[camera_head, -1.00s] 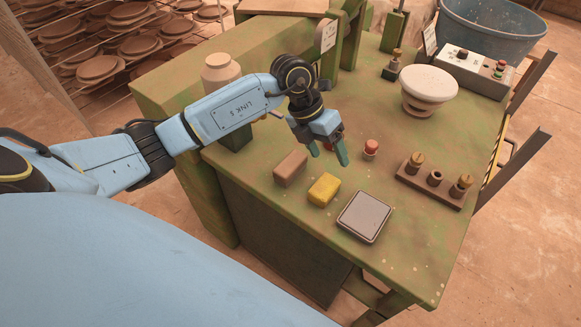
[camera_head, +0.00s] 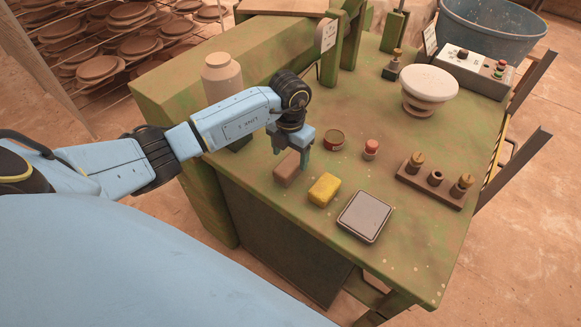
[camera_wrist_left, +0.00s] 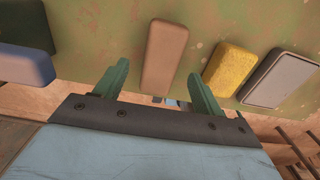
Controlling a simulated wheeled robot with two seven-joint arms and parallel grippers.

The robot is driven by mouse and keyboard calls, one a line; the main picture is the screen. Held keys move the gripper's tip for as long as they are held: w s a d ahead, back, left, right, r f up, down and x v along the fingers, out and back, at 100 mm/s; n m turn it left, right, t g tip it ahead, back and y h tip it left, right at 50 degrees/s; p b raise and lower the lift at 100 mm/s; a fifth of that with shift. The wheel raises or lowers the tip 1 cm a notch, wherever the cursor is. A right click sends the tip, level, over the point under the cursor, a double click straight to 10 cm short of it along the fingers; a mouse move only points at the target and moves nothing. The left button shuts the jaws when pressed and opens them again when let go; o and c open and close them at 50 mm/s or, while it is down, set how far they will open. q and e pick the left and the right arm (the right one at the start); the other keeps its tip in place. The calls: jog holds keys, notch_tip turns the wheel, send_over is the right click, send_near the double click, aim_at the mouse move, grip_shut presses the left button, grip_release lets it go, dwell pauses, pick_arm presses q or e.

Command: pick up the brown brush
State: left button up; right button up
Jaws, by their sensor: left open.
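The brown brush (camera_head: 287,171) is a plain brown block lying on the green table, left of a yellow sponge-like block (camera_head: 324,189). My left gripper (camera_head: 291,158) points down over the brush and partly covers it. Its jaws are open. In the left wrist view the brush (camera_wrist_left: 165,52) lies lengthwise ahead of the gap between the two green fingers (camera_wrist_left: 157,72), with its near end between the fingertips. It is not gripped. The exact height of the fingertips above the table cannot be told. My right gripper is not in view.
A grey square pad (camera_head: 364,217) lies right of the yellow block. A round tin (camera_head: 334,140) and a red-topped piece (camera_head: 371,149) stand behind. A pale bottle (camera_head: 222,78) stands near my left arm. A brown rack (camera_head: 431,190) is at right.

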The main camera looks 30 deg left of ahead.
aim_at(291, 162)
pick_arm(q)
notch_tip(291, 162, down, 4)
jog(key=shift+w+f, duration=0.1)
jog(key=c, duration=1.1)
